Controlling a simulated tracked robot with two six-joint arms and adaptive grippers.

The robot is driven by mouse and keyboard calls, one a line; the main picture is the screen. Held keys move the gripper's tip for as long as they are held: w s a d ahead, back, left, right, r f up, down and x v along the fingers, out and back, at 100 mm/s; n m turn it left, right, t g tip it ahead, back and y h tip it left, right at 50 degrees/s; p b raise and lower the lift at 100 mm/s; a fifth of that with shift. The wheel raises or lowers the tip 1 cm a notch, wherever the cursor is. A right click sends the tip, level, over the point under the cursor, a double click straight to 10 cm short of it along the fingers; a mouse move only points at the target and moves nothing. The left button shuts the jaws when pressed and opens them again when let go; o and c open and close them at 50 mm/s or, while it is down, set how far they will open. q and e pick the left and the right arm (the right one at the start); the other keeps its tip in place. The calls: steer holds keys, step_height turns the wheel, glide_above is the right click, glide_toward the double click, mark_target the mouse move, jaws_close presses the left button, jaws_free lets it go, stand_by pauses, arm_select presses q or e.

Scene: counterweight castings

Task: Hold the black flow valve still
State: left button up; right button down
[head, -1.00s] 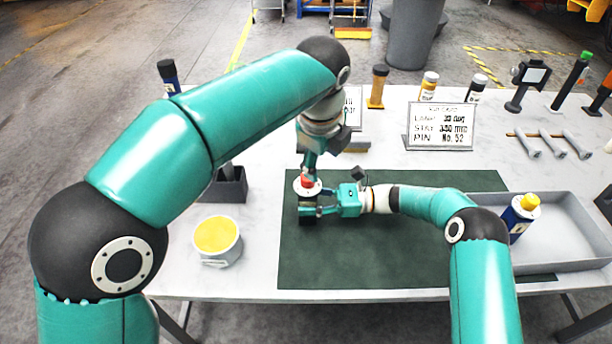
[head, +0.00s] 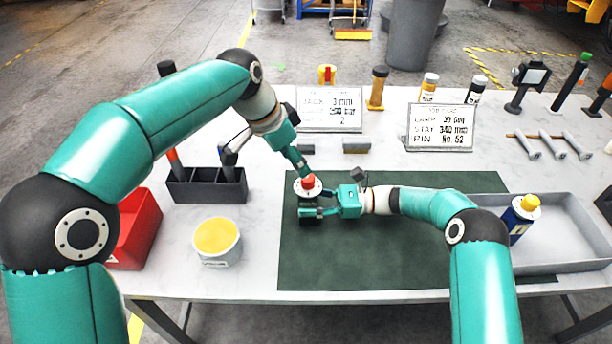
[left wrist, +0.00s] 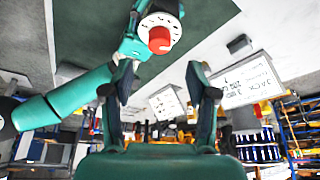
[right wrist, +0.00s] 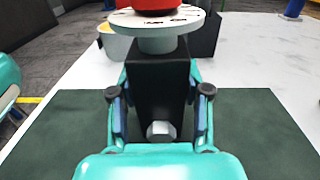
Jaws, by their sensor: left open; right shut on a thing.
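The flow valve has a black body (right wrist: 158,85), a white marked dial (right wrist: 152,22) and a red knob (head: 308,182) on top. It stands upright over the green mat. My right gripper (head: 316,211) is shut on the black body, one finger on each side in the right wrist view. My left gripper (head: 304,173) comes down tilted from the upper left, near the red knob. In the left wrist view its fingers (left wrist: 161,82) are open with nothing between them, and the knob (left wrist: 159,40) lies beyond the tips.
A dark green mat (head: 400,260) lies under the valve. To the left are a yellow-topped tub (head: 217,252), a dark divided holder (head: 207,188) and a red bin (head: 138,235). Sign cards (head: 440,127) stand behind. A grey tray (head: 570,235) with a blue bottle (head: 517,218) is at right.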

mark_target(307, 178)
arm_select(q)
steer(key=x, duration=0.7)
steer(key=shift+f, duration=0.3)
steer(key=shift+c, duration=0.3)
jaws_close()
